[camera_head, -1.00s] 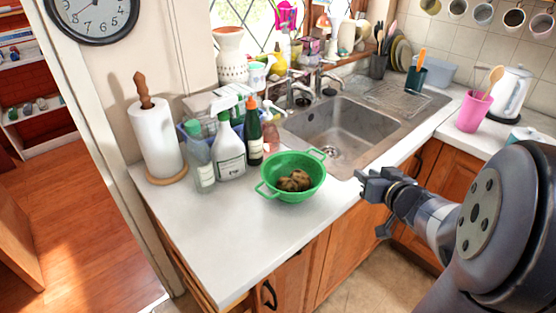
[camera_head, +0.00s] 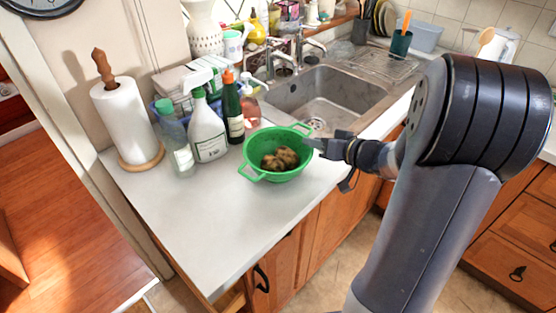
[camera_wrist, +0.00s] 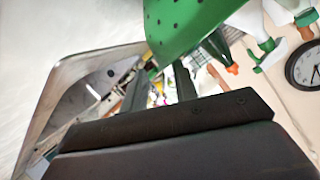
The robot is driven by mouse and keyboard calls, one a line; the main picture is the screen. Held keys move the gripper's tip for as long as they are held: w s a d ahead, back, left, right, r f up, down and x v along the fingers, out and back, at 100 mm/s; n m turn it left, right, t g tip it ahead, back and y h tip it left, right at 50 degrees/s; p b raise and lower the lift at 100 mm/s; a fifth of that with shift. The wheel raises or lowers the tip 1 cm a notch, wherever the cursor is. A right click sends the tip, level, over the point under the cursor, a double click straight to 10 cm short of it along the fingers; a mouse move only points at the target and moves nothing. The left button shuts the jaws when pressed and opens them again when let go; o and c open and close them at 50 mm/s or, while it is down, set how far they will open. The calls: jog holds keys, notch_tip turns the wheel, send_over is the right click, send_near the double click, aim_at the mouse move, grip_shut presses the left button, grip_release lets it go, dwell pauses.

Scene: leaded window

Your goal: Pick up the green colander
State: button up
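The green colander (camera_head: 262,165) stands on the white counter at the front left of the sink, with brown lumpy items inside. It has a loop handle on its left and one on its far right. My gripper (camera_head: 313,143) is just right of the colander, close to the right handle; I cannot tell whether it touches. In the wrist view my gripper (camera_wrist: 158,85) shows two dark fingers apart with a gap between them. There the perforated green colander (camera_wrist: 185,22) fills the top middle, beyond and near the right finger. No handle shows clearly between the fingers.
Behind the colander stand a spray bottle (camera_head: 207,130), a dark green bottle (camera_head: 232,108) and a clear bottle (camera_head: 176,145). A paper towel roll (camera_head: 125,122) is at the left. The sink (camera_head: 325,92) lies behind. The counter front (camera_head: 205,225) is clear.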

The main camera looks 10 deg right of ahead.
jog(key=x, duration=0.4)
jog(key=shift+w+a+r, duration=0.1)
jog(key=shift+w+a, duration=0.05)
jog(key=shift+c, duration=0.2)
grip_shut()
